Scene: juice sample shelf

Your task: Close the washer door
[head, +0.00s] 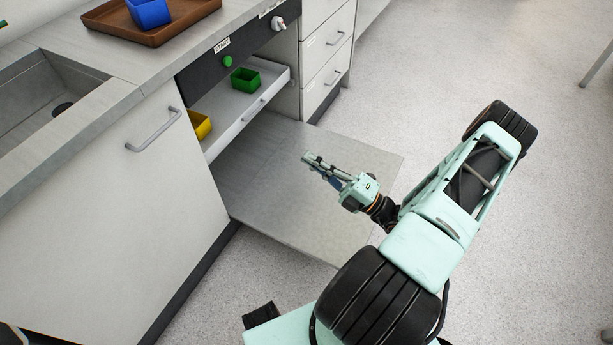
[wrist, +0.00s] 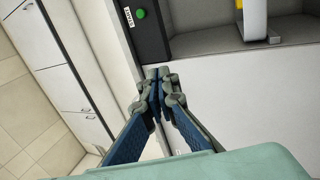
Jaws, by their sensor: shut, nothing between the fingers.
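The washer door (head: 345,145) is open, folded down flat as a wide grey panel in front of the washer. The washer has a dark control panel (head: 205,72) with a green button (head: 227,61) and a knob (head: 278,23). My gripper (head: 307,159) is shut and empty, and appears over the door in the head view, pointing toward the washer; its height above the door is unclear. In the wrist view the closed fingertips (wrist: 158,80) show below the dark panel (wrist: 148,35), beside a pale flat surface I cannot identify for sure.
A cabinet (head: 110,210) stands left, drawers (head: 325,50) right. The counter bears a brown tray (head: 185,18).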

